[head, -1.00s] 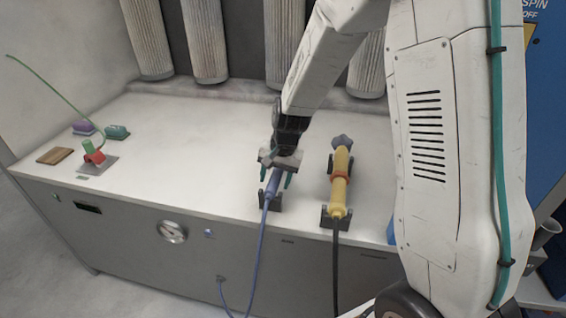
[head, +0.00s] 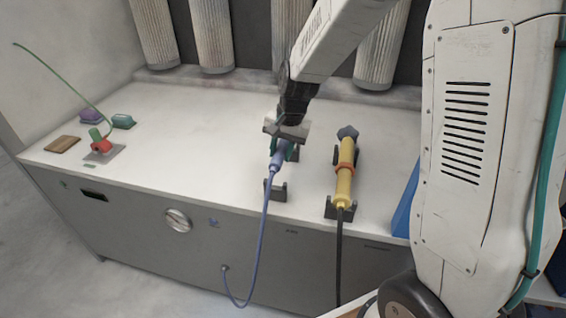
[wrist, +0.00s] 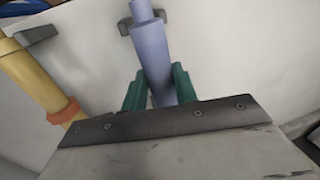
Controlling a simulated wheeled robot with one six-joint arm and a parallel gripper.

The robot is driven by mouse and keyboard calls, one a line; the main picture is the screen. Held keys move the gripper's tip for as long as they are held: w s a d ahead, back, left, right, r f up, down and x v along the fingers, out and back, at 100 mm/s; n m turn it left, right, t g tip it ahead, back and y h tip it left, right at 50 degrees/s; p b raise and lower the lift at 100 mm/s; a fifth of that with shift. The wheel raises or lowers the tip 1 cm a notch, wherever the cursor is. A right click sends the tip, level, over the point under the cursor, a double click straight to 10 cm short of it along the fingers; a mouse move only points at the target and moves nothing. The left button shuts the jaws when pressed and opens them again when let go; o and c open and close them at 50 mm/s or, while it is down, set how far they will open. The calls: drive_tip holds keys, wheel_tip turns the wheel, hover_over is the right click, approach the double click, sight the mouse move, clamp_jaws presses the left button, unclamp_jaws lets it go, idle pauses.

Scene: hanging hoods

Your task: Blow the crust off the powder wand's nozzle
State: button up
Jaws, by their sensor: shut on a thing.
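My gripper (head: 284,147) is shut on a slim blue tool (head: 281,160) with a blue hose at its near end. The tool appears raised above its dark cradle (head: 275,189). In the wrist view the blue tool (wrist: 153,50) runs between my green fingers (wrist: 158,88). The yellow wand (head: 344,184), which looks like the powder wand, rests to the right in its own dark cradle. It has an orange collar and a black hose. A lumpy grey-blue mass (head: 347,133) covers its far end, so the nozzle itself is hidden.
The white bench top (head: 190,130) is clear left of my gripper. At its far left are a red and green piece (head: 101,142) with a green wire, purple and green blocks, and a brown block (head: 63,145). Pale cylinders (head: 208,40) hang behind. The blue hose (head: 260,235) droops in front.

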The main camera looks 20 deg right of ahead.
drive_tip(key=shift+r, duration=4.5)
drive_tip(key=shift+d+y, duration=0.3)
drive_tip(key=shift+d, duration=0.1)
drive_tip(key=s+r+m+t+y, duration=0.1)
drive_tip(key=s+r+m+y, duration=0.2)
drive_tip(key=s+m+y, duration=0.3)
drive_tip(key=w+d+f+m+h, duration=0.1)
drive_tip(key=w+d+f, duration=0.2)
drive_tip(key=d, duration=0.1)
drive_tip(key=shift+f, duration=0.15)
drive_tip(key=s+a+r, duration=0.4)
drive_tip(key=s+r, duration=0.2)
drive_tip(key=shift+s+a, duration=0.15)
drive_tip(key=shift+a, duration=0.2)
